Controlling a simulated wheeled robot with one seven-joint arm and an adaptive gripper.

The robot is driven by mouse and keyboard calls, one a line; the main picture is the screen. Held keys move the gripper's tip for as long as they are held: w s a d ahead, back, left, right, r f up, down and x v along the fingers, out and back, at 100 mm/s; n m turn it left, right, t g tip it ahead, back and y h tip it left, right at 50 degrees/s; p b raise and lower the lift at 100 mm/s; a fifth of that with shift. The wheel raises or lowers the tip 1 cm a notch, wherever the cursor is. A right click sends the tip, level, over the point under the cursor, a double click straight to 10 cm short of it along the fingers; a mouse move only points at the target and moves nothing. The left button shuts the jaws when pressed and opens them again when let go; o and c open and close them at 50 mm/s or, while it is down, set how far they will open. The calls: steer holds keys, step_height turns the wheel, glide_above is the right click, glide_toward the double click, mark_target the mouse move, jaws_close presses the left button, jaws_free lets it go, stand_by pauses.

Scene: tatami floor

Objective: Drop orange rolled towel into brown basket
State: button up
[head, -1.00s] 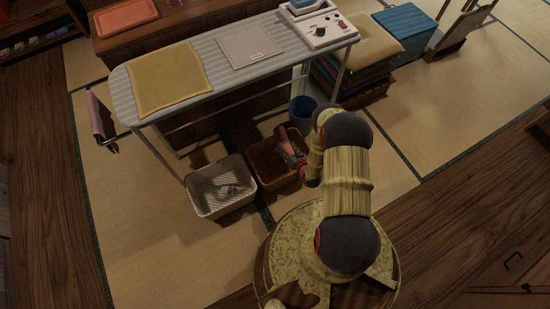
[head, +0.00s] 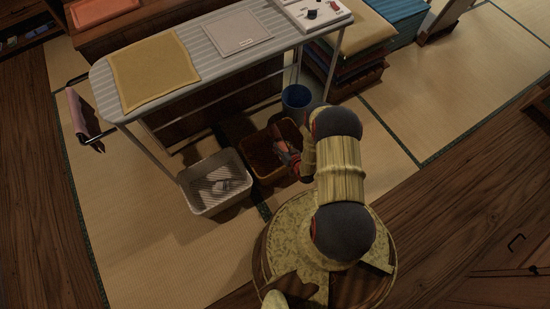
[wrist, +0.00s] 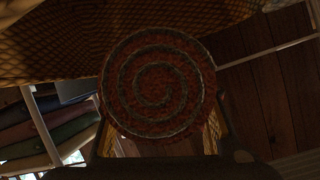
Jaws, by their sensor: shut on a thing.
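The brown basket (head: 274,177) stands on the tatami beside the white basket, below the ironing board. My gripper (head: 284,150) is at the brown basket, over or in its opening; the exact depth is hard to tell. In the wrist view the rolled towel (wrist: 160,85) shows end-on as a dark orange-red spiral, and my gripper (wrist: 160,135) is shut on it. The woven brown basket wall also shows in the wrist view (wrist: 200,14), behind the towel. In the head view my arm and the shadow hide most of the towel.
A white basket (head: 203,207) with grey cloth inside stands just left of the brown one. A blue bin (head: 296,98) is behind it. The ironing board (head: 215,62) with a yellow cloth (head: 152,76) stands above. Open tatami lies at the left and right.

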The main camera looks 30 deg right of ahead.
steer(key=o, duration=1.3)
steer(key=shift+s, duration=0.15)
steer(key=v, duration=1.1)
steer(key=shift+s+r, duration=0.25)
steer(key=shift+s, duration=0.05)
